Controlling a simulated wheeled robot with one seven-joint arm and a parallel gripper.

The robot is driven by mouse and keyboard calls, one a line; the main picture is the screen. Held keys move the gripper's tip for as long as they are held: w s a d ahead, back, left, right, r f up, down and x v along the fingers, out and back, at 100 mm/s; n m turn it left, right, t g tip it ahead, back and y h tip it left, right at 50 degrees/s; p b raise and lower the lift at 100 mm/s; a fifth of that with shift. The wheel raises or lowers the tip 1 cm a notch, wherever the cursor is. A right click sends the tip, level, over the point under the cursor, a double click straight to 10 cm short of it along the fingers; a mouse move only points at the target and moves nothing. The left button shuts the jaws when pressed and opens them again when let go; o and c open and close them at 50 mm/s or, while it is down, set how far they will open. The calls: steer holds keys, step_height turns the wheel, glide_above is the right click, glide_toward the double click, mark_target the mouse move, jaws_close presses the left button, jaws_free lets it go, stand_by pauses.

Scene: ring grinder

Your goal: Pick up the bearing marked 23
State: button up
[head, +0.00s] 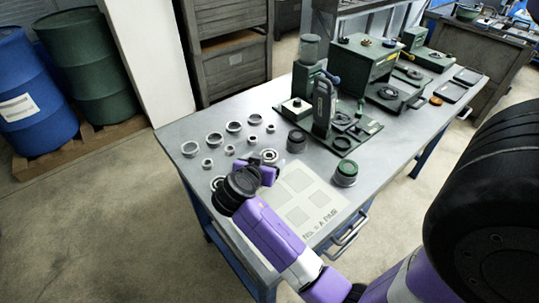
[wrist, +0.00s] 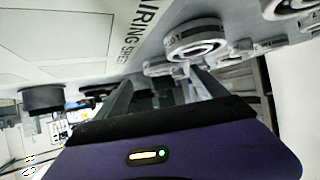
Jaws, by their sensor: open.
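Several metal bearings and rings, such as one at the left (head: 190,149) and one farther back (head: 234,127), lie on the left part of the bench. I cannot read a 23 on any of them in the head view. My gripper (head: 272,168) is open and low over the bench, close to a bearing (head: 269,156). In the wrist view my two fingers (wrist: 163,88) are apart with nothing seen held between them. A bearing with unclear markings on its side (wrist: 195,38) shows just beyond the fingers. More bearings (wrist: 285,8) are at the upper right there.
A pale printed sheet (head: 325,197) lies on the bench (head: 180,128) beside my arm. A green-topped round part (head: 345,170) and a dark one (head: 296,141) stand right of my gripper. Green machines (head: 361,62) fill the back right. Bare bench surrounds the rings.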

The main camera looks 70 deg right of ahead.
mark_target(270, 154)
steer(key=p+x, duration=0.1)
steer(key=x, duration=0.3)
steer(key=shift+w+d, duration=0.15)
steer(key=shift+d, duration=0.05)
steer(key=c, duration=1.7)
steer(key=shift+r, duration=0.1)
